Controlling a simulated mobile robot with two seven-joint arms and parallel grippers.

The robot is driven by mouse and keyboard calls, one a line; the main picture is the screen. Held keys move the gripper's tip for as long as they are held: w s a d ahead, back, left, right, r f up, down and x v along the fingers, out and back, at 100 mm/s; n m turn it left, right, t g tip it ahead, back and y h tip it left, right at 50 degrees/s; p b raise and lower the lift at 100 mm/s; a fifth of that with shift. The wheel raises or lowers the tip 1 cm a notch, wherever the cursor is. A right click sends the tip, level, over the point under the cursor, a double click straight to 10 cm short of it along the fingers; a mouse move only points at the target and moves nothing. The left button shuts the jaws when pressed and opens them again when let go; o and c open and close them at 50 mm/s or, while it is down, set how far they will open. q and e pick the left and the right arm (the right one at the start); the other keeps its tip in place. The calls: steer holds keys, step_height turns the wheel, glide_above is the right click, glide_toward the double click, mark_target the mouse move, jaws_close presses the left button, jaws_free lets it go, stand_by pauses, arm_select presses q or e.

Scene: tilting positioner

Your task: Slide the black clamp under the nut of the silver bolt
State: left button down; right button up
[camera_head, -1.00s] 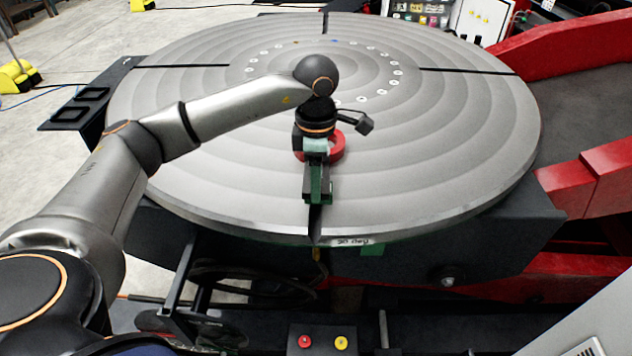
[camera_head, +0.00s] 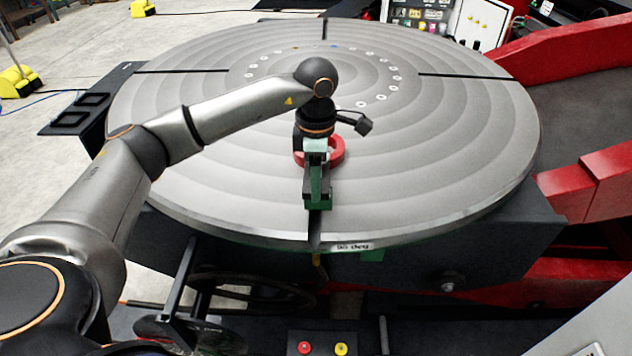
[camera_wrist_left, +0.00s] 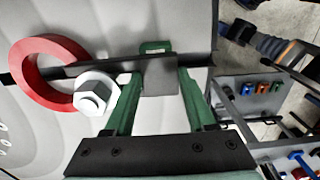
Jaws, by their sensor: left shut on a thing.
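My left gripper (camera_head: 316,190) points down over the near part of the round table and is shut on the black clamp. In the left wrist view the clamp (camera_wrist_left: 159,78) shows dark grey between the two green fingers. The silver bolt with its nut (camera_wrist_left: 94,94) stands to the left of the fingers, beside a red ring (camera_wrist_left: 27,72). The red ring also shows in the head view (camera_head: 337,152), partly behind my wrist. In the head view the bolt and clamp are hidden by the gripper. I cannot tell whether the clamp reaches under the nut. My right gripper is not in view.
The round grey table (camera_head: 450,150) has dark radial slots and a ring of small holes. Red frame arms (camera_head: 590,190) stand at the right. The table top around my gripper is largely clear.

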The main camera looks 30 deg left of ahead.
arm_select(q)
steer(key=shift+w+a+r, duration=0.1)
steer(key=shift+w+a, duration=0.1)
steer(key=shift+w, duration=0.2)
stand_by(0.5)
steer(key=shift+f, duration=0.25)
stand_by(0.5)
steer(key=shift+c, duration=1.3)
jaws_free()
steer(key=shift+s, duration=0.15)
steer(key=shift+o, duration=0.6)
steer(key=shift+f, duration=0.1)
steer(key=shift+s+f, duration=0.1)
steer(key=shift+o, duration=0.7)
